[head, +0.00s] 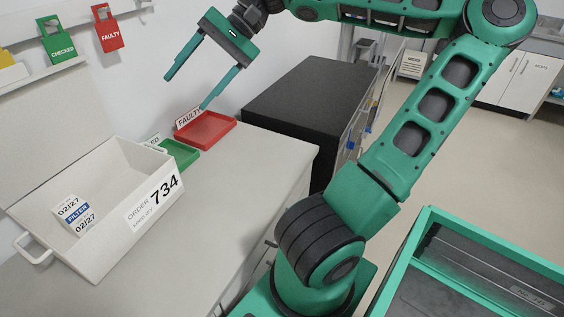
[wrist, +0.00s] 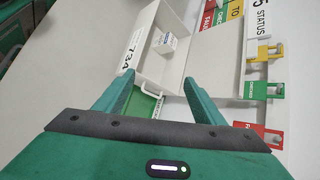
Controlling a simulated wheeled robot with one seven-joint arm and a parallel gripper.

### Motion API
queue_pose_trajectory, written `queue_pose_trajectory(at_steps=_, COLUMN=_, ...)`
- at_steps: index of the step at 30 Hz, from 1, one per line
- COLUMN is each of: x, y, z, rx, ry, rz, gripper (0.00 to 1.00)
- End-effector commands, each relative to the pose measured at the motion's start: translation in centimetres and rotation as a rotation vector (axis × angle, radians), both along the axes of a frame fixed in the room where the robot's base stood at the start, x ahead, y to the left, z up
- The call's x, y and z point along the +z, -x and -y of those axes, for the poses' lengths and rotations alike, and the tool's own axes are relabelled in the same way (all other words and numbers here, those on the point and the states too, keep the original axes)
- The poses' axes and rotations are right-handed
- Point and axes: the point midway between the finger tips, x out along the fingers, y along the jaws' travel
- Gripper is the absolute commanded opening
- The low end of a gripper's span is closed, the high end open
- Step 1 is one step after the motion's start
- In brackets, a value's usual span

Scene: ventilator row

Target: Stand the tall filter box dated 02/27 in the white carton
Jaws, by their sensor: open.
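The white carton (head: 110,245) marked ORDER 734 stands on the counter at the left of the head view, its lid open. A filter box (head: 75,216) labelled FILTER and 02/27 stands inside it, near the left end. In the wrist view the carton (wrist: 133,62) and the box (wrist: 166,43) show beyond my fingers. My gripper (head: 188,92) is open and empty, raised above the counter, near the wall and apart from the carton. In the wrist view my gripper's two fingers (wrist: 160,92) are spread wide.
A red FAULTY tray (head: 207,130) and a green tray (head: 182,154) sit right of the carton. Green (head: 58,44) and red (head: 108,30) tags hang on the wall. A black-topped cabinet (head: 310,95) stands beyond the counter. The counter's front right part is clear.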

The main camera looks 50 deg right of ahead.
Motion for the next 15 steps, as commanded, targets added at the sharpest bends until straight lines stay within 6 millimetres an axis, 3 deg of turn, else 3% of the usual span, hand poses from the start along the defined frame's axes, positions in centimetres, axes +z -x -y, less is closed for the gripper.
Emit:
queue_pose_trajectory(at_steps=7, x=-0.3, y=4.6, z=1.6, rx=-0.002, ry=0.209, rz=0.110, gripper=0.63)
queue_pose_trajectory(at_steps=15, x=-2.6, y=8.6, z=2.6, rx=0.033, ry=0.440, rz=0.149, gripper=0.63)
